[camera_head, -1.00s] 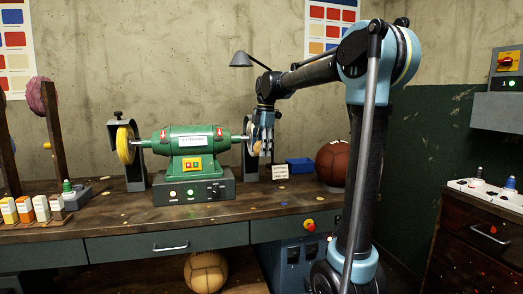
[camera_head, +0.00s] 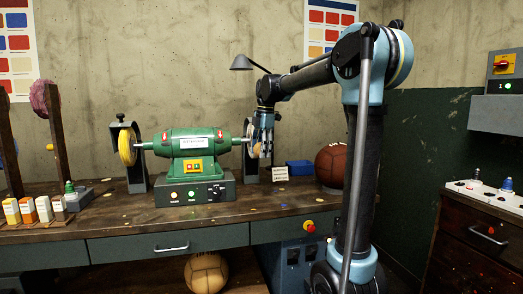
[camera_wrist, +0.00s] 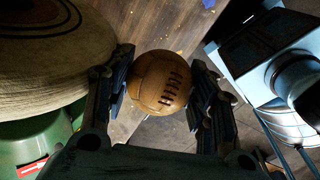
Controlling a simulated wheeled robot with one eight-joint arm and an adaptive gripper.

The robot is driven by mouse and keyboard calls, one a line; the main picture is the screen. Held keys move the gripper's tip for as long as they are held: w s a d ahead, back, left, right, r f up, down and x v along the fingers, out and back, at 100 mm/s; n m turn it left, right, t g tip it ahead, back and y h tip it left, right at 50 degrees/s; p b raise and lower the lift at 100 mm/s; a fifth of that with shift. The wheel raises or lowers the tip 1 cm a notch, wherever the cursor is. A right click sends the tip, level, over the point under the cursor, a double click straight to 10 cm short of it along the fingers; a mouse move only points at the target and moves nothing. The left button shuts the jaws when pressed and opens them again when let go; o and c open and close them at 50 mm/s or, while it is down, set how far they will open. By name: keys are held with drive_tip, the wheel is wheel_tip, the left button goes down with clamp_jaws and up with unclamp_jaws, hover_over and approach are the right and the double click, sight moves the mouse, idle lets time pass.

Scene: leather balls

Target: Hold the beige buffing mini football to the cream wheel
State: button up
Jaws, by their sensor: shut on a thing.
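The beige mini football (camera_wrist: 160,82), with dark lacing, is held between the two fingers of my gripper (camera_wrist: 162,92) in the wrist view. The cream wheel (camera_wrist: 40,60) fills the upper left there, close to the left finger. In the head view my gripper (camera_head: 264,146) is at the right end of the green buffing machine (camera_head: 192,148), at the cream wheel (camera_head: 250,142), which it partly hides. I cannot tell whether the ball touches the wheel.
A yellow wheel (camera_head: 127,147) is on the machine's left end. A brown ball (camera_head: 332,164) and a blue box (camera_head: 299,167) stand to the right of my gripper. Another tan ball (camera_head: 206,273) lies under the bench.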

drive_tip(key=shift+f, duration=0.15)
idle(2.4)
drive_tip(key=shift+w+d+f, duration=0.1)
drive_tip(key=shift+f, duration=0.1)
idle(1.3)
drive_tip(key=shift+s, duration=0.3)
idle(0.6)
drive_tip(key=shift+s, duration=0.1)
drive_tip(key=shift+s+d+f, duration=0.15)
drive_tip(key=shift+s+d, duration=0.15)
drive_tip(key=shift+s, duration=0.8)
drive_tip(key=shift+s+d+f, duration=0.2)
drive_tip(key=shift+s+d, duration=0.15)
drive_tip(key=shift+s, duration=0.75)
drive_tip(key=shift+s+d+f, duration=0.15)
drive_tip(key=shift+s+d, duration=0.15)
drive_tip(key=shift+s, duration=0.8)
